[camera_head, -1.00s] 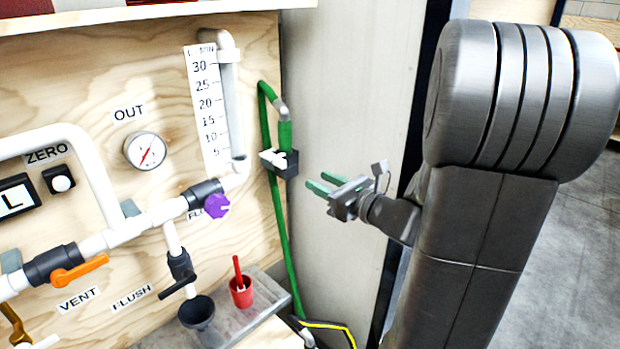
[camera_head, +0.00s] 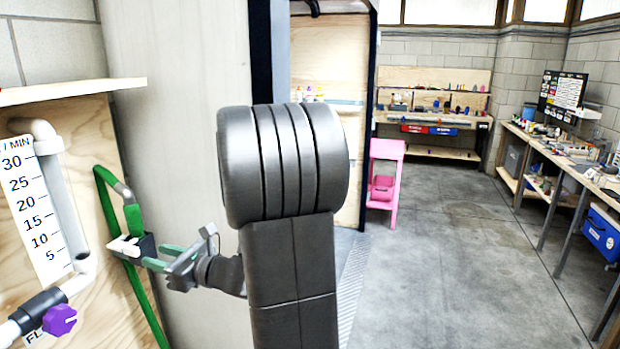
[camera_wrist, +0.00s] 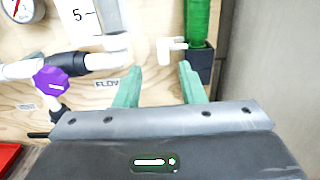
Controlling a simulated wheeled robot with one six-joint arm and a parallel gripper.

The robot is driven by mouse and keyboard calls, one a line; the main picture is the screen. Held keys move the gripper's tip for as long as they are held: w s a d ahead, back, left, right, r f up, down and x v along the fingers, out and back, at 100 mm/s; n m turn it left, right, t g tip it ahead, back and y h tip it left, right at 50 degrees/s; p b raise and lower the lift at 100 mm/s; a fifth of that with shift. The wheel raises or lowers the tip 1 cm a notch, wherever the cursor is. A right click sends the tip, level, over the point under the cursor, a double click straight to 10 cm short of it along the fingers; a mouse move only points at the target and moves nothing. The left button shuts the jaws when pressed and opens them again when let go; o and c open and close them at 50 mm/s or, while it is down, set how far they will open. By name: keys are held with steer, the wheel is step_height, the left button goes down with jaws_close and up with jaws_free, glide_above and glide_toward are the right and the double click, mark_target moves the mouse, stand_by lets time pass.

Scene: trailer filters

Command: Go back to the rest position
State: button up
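My gripper (camera_head: 165,257) is at the left in the head view, in front of the plywood panel, with its green fingers pointing left. In the wrist view the two green fingers (camera_wrist: 158,85) stand apart with nothing between them. Beyond the fingers are the green hose (camera_wrist: 199,22) and its black holder (camera_wrist: 200,65) with a white fitting (camera_wrist: 170,50). In the head view the fingertips overlap the holder (camera_head: 146,246); touching or apart cannot be told there. My arm hides part of the doorway.
The purple knob (camera_head: 59,320) and flow scale (camera_head: 38,210) are on the panel at left. Through the doorway stand a pink stand (camera_head: 385,165), a back workbench (camera_head: 440,118) and a long right bench (camera_head: 575,165). The grey floor (camera_head: 450,260) between them is open.

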mark_target(138, 247)
steer(key=x, duration=0.2)
steer(key=p+x, duration=0.1)
steer(key=x, duration=0.4)
steer(key=shift+w+a+r+p, duration=0.1)
steer(key=shift+w+a+p, duration=0.1)
steer(key=shift+w+p, duration=0.25)
steer(key=shift+w+d, duration=0.2)
steer(key=shift+w, duration=0.15)
